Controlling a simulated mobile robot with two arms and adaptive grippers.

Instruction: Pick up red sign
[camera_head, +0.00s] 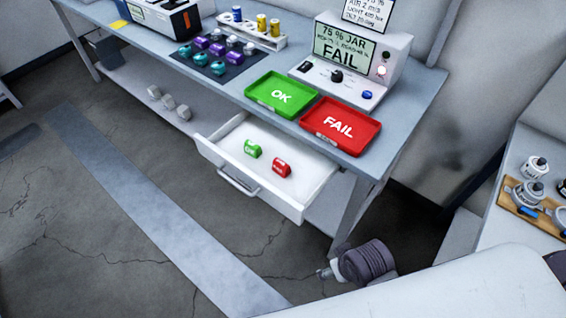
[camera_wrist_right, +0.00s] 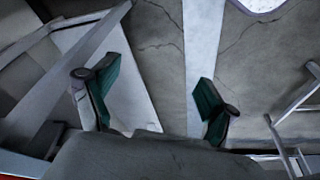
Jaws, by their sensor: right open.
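The red sign (camera_head: 281,168) is a small block with a rounded top and pale lettering, lying in the open white drawer (camera_head: 308,184) under the bench. A similar green sign (camera_head: 252,148) lies to its left, apart from it. My right gripper (camera_head: 324,272) is low in the head view, outside the drawer, in front of and to the right of it. In the right wrist view its two green-padded fingers (camera_wrist_right: 158,78) are spread wide with nothing between them. The red sign cannot be made out in that view. My left gripper is not in view.
On the bench (camera_head: 412,104) are a green OK tray (camera_head: 266,108), a red FAIL tray (camera_head: 318,136) and a tester (camera_head: 384,50) reading FAIL. The drawer handle (camera_head: 238,184) juts forward. A side table (camera_head: 490,230) stands right. Floor before the drawer is clear.

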